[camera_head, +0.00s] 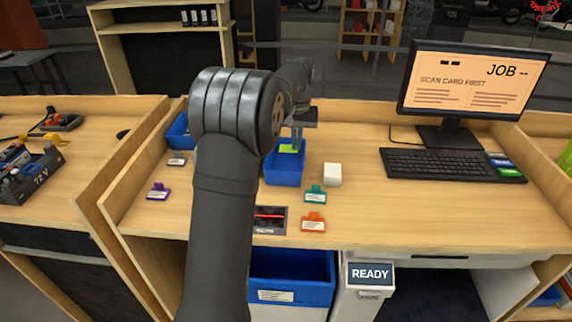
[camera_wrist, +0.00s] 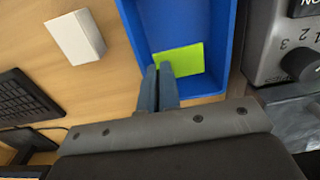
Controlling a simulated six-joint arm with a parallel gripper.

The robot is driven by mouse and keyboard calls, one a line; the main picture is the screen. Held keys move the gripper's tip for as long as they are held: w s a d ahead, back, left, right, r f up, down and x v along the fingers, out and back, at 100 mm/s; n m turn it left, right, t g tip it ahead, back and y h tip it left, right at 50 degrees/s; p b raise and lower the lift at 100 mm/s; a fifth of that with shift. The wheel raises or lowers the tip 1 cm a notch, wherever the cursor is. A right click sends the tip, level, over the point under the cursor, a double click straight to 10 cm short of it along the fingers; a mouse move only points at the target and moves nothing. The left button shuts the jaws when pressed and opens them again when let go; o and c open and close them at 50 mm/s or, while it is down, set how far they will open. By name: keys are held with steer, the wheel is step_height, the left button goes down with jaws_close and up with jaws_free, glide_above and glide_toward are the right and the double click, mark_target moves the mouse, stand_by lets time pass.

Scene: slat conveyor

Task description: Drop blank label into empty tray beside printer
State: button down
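A flat lime-green label (camera_head: 289,148) is at my gripper's fingertips; it also shows in the wrist view (camera_wrist: 180,61). It bears no print that I can see. My gripper (camera_head: 297,141) points down over a blue tray (camera_head: 284,178), its fingers close together on the label's edge. In the wrist view the fingers (camera_wrist: 158,72) and the label are within the outline of the tray (camera_wrist: 217,45). The visible tray floor is otherwise bare. Whether the label touches the floor is unclear. I cannot surely tell which thing is the printer.
A white block (camera_head: 332,174) stands right of the tray. Teal (camera_head: 315,194), orange (camera_head: 313,223) and purple (camera_head: 158,191) tags lie on the desk. A grey device with a knob (camera_wrist: 302,64) is close beside the tray. A keyboard (camera_head: 446,164) and monitor stand at right.

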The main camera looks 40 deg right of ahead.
steer(key=c, duration=1.6)
jaws_free()
step_height(320, 180, up, 17)
steer(key=shift+r, duration=0.2)
steer(key=shift+f, duration=0.1)
step_height(320, 180, down, 18)
steer(key=shift+r, duration=1.15)
